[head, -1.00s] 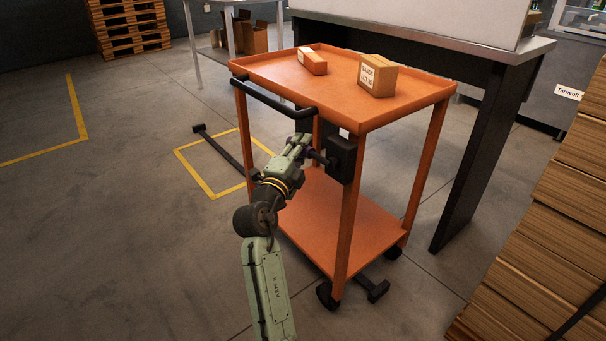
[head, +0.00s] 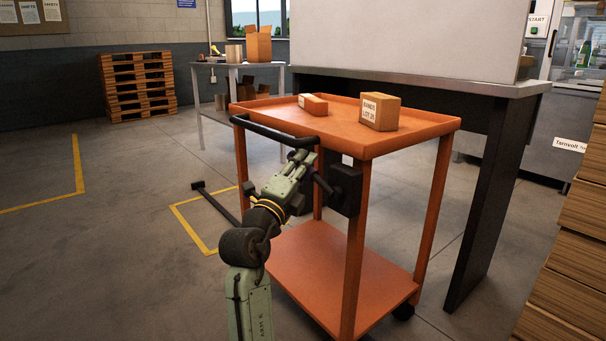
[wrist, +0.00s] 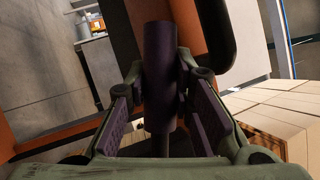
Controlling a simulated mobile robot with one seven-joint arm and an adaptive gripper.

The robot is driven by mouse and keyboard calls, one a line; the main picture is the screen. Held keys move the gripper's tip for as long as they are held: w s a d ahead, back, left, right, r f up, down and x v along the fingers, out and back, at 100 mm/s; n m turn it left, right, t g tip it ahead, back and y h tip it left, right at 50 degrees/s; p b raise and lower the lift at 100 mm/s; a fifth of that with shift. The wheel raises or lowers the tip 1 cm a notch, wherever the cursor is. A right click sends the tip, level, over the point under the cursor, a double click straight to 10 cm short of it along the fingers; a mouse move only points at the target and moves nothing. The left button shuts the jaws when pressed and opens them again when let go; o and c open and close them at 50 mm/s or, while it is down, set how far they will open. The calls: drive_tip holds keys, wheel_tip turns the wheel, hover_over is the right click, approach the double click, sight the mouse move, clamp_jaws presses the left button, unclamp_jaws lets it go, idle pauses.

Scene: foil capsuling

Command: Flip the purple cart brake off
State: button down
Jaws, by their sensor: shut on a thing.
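The orange cart (head: 345,285) stands in the middle of the head view. A black brake box (head: 346,190) is on its near upright. A short dark lever (head: 323,186) sticks out of the box, up and to the left. My gripper (head: 311,173) is at the lever's outer end, below the cart's push handle (head: 272,131). In the wrist view, the dark purple grip of the lever (wrist: 160,60) lies between the two padded fingers of my gripper (wrist: 160,112), which is shut on it. The fingers hide part of the grip in the head view.
Two labelled cartons (head: 380,112) lie on the cart's top tray. A dark-legged workbench (head: 487,190) stands close behind the cart. The floor to the left is mostly clear.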

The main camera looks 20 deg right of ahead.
drive_tip(key=shift+d, duration=0.1)
drive_tip(key=c, duration=1.4)
unclamp_jaws()
drive_tip(key=shift+o, duration=0.2)
drive_tip(key=shift+w+n+p, duration=0.1)
drive_tip(key=shift+n+p, duration=0.2)
drive_tip(key=shift+p, duration=0.85)
